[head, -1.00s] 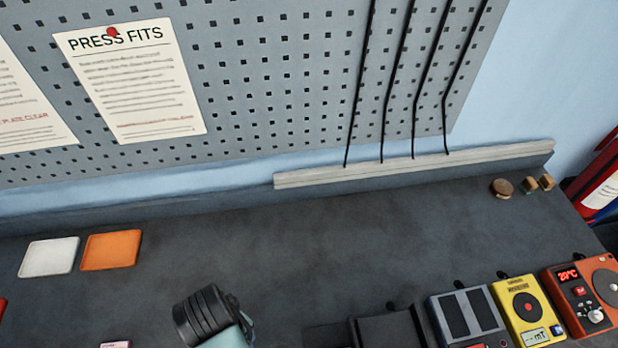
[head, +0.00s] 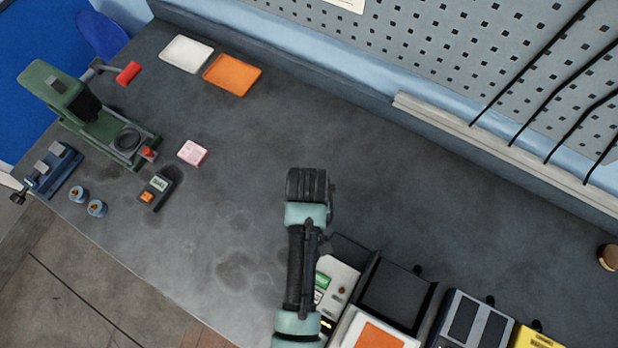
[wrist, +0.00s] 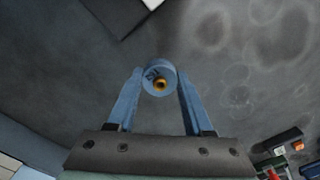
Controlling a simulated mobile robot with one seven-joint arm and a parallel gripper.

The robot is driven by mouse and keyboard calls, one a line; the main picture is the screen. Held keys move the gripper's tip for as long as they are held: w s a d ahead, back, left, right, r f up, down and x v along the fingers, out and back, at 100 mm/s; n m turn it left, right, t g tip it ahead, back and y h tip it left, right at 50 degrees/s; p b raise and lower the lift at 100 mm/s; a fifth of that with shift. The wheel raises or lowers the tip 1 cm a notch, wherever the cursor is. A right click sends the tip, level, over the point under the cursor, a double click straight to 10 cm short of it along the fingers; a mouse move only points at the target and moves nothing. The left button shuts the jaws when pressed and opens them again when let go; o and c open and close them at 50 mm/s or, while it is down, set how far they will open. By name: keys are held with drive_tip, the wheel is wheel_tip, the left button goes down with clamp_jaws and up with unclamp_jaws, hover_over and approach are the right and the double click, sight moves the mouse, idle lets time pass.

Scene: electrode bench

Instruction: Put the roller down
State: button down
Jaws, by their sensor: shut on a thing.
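The roller (wrist: 151,73) is a small blue cylinder with a brass-coloured centre. It sits between the two blue fingertips of my gripper (wrist: 160,76) in the wrist view, and the gripper is shut on it. The dark bench top (head: 230,150) lies beyond it; I cannot tell how high above the bench the roller is. In the head view my arm reaches over the middle of the bench, and its end hides the fingers and the roller. Two similar small blue cylinders (head: 76,194) (head: 96,208) stand at the bench's left front edge.
A green press (head: 98,130) with a red handle and a blue fixture (head: 50,172) stand at left. A pink block (head: 192,152) and a small meter (head: 156,191) lie nearby. White (head: 187,53) and orange (head: 232,75) trays are at the back. Devices crowd the lower right. Mid-bench is clear.

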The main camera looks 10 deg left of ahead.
drive_tip(key=shift+f, duration=1.95)
drive_tip(key=shift+f, duration=0.15)
drive_tip(key=shift+c, duration=1.5)
unclamp_jaws()
